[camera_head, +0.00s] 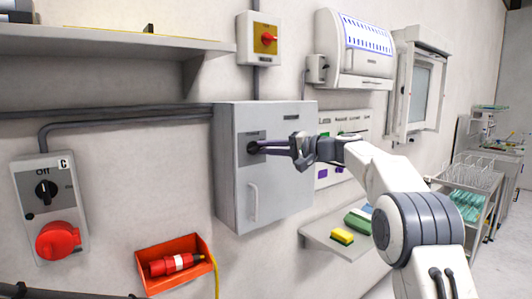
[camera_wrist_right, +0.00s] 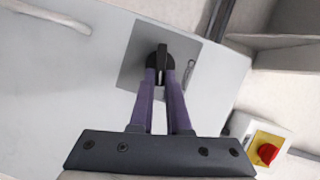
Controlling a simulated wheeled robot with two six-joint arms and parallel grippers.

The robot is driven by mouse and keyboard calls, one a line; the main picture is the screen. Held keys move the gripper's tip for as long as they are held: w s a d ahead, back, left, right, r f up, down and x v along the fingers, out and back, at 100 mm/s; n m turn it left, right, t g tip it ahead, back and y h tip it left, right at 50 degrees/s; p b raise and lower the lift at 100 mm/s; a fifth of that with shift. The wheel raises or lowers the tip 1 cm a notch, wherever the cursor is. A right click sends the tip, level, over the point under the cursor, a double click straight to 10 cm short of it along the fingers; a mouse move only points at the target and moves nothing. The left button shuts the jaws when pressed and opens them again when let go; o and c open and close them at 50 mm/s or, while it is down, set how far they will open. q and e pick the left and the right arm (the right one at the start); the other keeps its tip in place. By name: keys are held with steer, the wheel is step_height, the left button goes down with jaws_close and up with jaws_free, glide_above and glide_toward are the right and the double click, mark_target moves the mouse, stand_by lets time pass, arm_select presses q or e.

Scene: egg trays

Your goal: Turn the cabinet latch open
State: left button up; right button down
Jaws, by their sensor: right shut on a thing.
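A grey wall cabinet (camera_head: 232,165) hangs on the wall in the middle of the head view, its door closed. A black latch knob (camera_wrist_right: 162,60) sits on a darker grey plate (camera_wrist_right: 136,67) on the door. My right gripper (camera_head: 258,147) reaches in from the right, its two purple-grey fingers at the latch. In the right wrist view the fingertips (camera_wrist_right: 160,78) are shut on the latch knob, which points along the fingers. The fingertips hide part of the knob in the head view. My left gripper is not in view.
A white door handle (camera_head: 253,202) stands out below the latch. A red tray (camera_head: 190,277) with a red plug is at lower left. A switch box (camera_head: 50,200) with a red socket is at left. A shelf (camera_head: 325,240) with sponges sits at lower right.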

steer(key=shift+f+m+y+b, duration=0.2)
steer(key=shift+m+b, duration=0.2)
steer(key=shift+m, duration=0.15)
steer(key=shift+f+m+y+b, duration=0.2)
steer(key=shift+m+b, duration=0.15)
steer(key=shift+m, duration=0.2)
steer(key=shift+r, duration=0.1)
steer(key=c, duration=0.9)
jaws_free()
steer(key=b+v, duration=0.4)
steer(key=v, duration=0.6)
steer(key=shift+s+d, duration=0.15)
